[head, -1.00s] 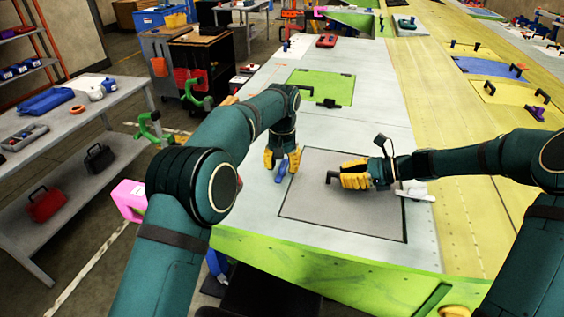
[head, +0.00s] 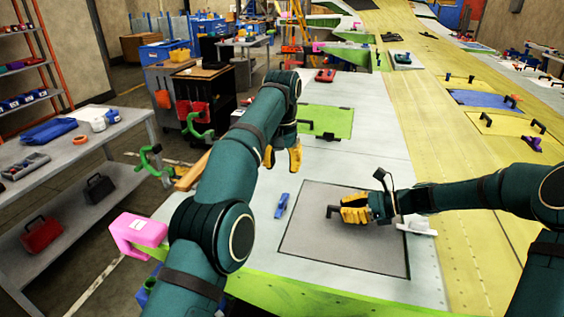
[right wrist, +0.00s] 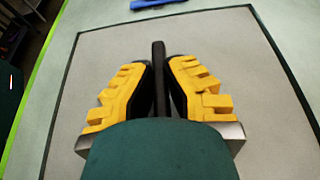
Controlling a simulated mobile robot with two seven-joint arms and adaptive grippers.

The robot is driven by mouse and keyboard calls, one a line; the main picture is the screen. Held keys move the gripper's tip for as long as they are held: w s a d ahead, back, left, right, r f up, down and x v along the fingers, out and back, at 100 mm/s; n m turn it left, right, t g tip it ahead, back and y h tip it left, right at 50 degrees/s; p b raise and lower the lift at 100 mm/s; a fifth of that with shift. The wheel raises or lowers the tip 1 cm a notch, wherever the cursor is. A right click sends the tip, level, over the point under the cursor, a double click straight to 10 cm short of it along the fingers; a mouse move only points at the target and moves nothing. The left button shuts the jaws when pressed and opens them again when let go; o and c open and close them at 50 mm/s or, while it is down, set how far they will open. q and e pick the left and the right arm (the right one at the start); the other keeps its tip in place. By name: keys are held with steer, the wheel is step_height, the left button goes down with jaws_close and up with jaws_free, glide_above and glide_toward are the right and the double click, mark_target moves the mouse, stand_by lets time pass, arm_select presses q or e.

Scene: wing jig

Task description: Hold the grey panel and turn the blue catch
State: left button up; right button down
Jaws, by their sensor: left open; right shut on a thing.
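The grey panel (head: 335,245) lies flat in the light wing surface, with a dark outline around it. It also fills most of the right wrist view (right wrist: 215,45). My right gripper (head: 345,214) is shut on the panel's black handle (head: 331,211); in the right wrist view the handle (right wrist: 158,60) stands between the yellow fingers. The blue catch (head: 281,205) lies just left of the panel's edge, and part of it shows at the top of the right wrist view (right wrist: 157,4). My left gripper (head: 283,158) is open and empty, above the surface beyond the catch.
A green panel (head: 326,122) with a black handle lies further back. A pink clamp (head: 138,232) sits at the wing's near left edge. A white and grey item (head: 417,227) lies right of the grey panel. A side table (head: 75,150) stands at left.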

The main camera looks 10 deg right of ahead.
stand_by(0.4)
steer(key=c, duration=1.1)
jaws_free()
steer(key=shift+o, duration=0.2)
